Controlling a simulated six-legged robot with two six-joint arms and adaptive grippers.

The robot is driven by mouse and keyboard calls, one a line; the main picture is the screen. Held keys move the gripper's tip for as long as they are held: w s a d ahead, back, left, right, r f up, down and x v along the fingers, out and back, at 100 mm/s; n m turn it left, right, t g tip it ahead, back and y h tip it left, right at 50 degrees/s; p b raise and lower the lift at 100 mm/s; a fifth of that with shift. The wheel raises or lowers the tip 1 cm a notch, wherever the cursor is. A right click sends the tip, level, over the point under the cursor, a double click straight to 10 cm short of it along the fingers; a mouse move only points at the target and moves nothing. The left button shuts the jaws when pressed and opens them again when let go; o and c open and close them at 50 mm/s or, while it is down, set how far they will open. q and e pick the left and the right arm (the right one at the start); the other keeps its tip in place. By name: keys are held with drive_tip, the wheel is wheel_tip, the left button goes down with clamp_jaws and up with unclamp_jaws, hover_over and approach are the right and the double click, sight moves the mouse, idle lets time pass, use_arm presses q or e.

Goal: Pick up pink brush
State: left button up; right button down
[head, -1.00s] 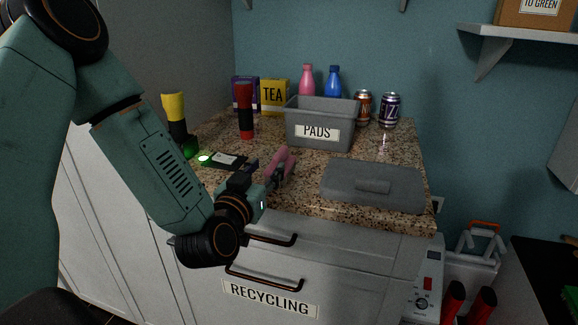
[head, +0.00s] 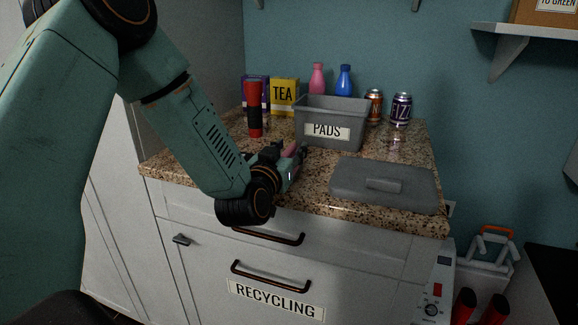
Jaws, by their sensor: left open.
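The pink brush (head: 290,149) lies on the speckled countertop in front of the grey PADS bin. Only a small pink part of it shows, and my left gripper hides the rest. My left gripper (head: 298,156) is open, with its fingers at the brush in the head view. I cannot tell whether they touch it or how far around it they are. My right gripper is not in view.
The grey PADS bin (head: 345,110) stands behind the brush, and a grey lid (head: 384,187) lies to the right. A red flashlight (head: 254,112), TEA box (head: 284,96), bottles and cans (head: 401,108) stand further back. Drawers are below the counter edge.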

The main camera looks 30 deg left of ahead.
use_arm(q)
clamp_jaws()
idle(0.3)
idle(0.3)
